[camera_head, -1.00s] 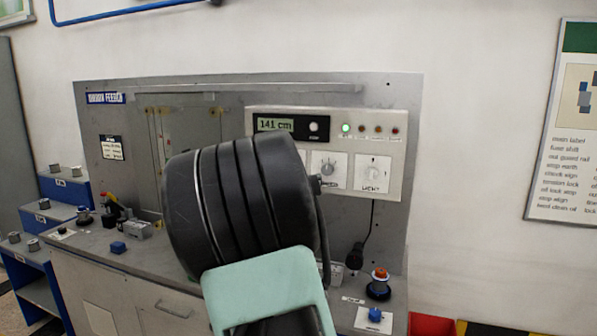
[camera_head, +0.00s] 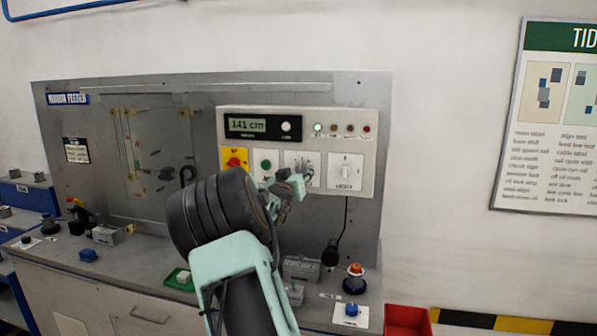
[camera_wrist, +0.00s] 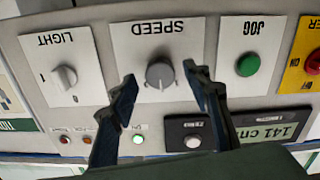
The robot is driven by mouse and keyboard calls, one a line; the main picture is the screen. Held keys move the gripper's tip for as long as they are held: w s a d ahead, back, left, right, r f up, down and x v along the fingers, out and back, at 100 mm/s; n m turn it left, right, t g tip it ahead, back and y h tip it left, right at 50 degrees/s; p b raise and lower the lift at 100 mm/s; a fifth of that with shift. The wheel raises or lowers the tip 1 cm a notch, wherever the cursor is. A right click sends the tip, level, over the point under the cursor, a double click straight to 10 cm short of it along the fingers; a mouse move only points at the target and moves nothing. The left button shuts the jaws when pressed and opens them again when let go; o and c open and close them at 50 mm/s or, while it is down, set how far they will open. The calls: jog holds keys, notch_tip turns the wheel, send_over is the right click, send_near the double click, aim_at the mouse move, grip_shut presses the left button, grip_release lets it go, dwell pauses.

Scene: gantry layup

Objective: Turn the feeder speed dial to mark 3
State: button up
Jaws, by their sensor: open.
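The speed dial (camera_wrist: 160,73) is a round grey knob on a white plate marked SPEED, upside down in the wrist view. A pale pointer mark shows near its lower edge there; the scale numbers are too small to read. My gripper (camera_wrist: 158,71) is open, with one dark finger on each side of the dial and no clear contact. In the head view my gripper (camera_head: 292,187) is at the control panel, in front of the white speed plate (camera_head: 298,158), and largely hides the dial.
The green JOG button (camera_wrist: 248,63) and LIGHT switch (camera_wrist: 64,77) flank the speed plate. A red knob on yellow (camera_head: 235,160) is further left in the head view. The display (camera_head: 253,125) reads 141 cm.

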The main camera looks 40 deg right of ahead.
jog(key=shift+w+d, duration=0.15)
jog(key=shift+d, duration=0.05)
jog(key=c, duration=1.1)
jog(key=shift+c, duration=0.2)
jog(key=shift+f+m+b, duration=0.1)
jog(key=shift+m+b, duration=0.3)
jog(key=shift+b, duration=0.1)
jog(key=shift+f+m+b, duration=0.1)
jog(key=shift+m+b, duration=0.4)
jog(key=shift+b, duration=0.2)
jog(key=m+b, duration=0.2)
jog(key=shift+m, duration=0.3)
jog(key=shift+r+m+b, duration=0.2)
jog(key=shift+m+b, duration=1.3)
jog(key=shift+m, duration=0.7)
